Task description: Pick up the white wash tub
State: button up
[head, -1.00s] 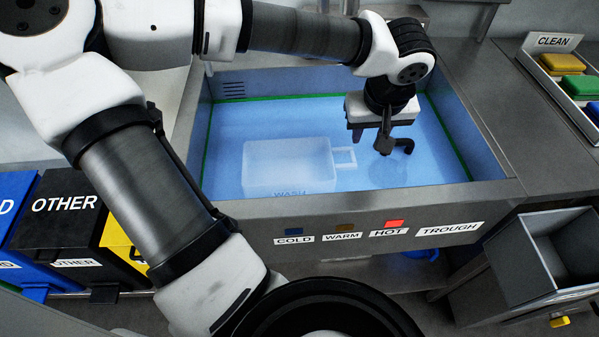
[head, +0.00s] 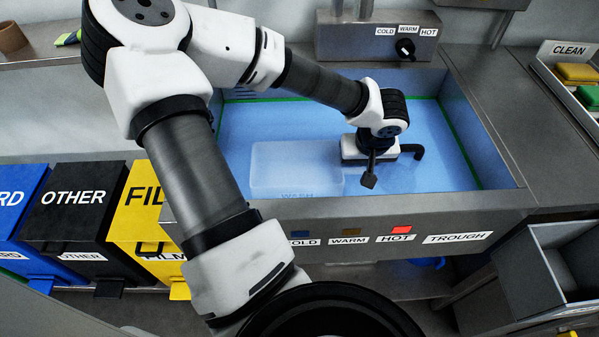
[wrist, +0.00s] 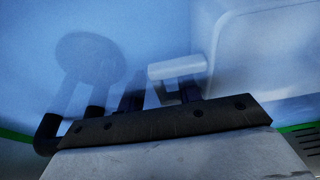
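The white wash tub (head: 297,168) sits in the blue-lined trough, its front marked WASH. In the wrist view its pale wall (wrist: 265,55) is at upper right, and its white loop handle (wrist: 178,69) sticks out toward my fingers. My gripper (head: 371,160) is low in the trough, just right of the tub, pointing down. In the wrist view my gripper (wrist: 160,94) has its two dark fingers apart, close to the handle, one near its loop. Contact with the handle cannot be told. In the head view my gripper hides the handle.
The steel trough front (head: 480,222) carries COLD, WARM, HOT and TROUGH labels. A tap control panel (head: 385,42) stands behind. Bins (head: 75,205) are at left, a steel container (head: 560,265) at right front. A round dark patch (wrist: 90,57) shows on the trough floor.

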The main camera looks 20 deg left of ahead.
jog(key=shift+w+f, duration=0.2)
jog(key=shift+f, duration=0.5)
grip_shut()
jog(key=shift+r, duration=0.1)
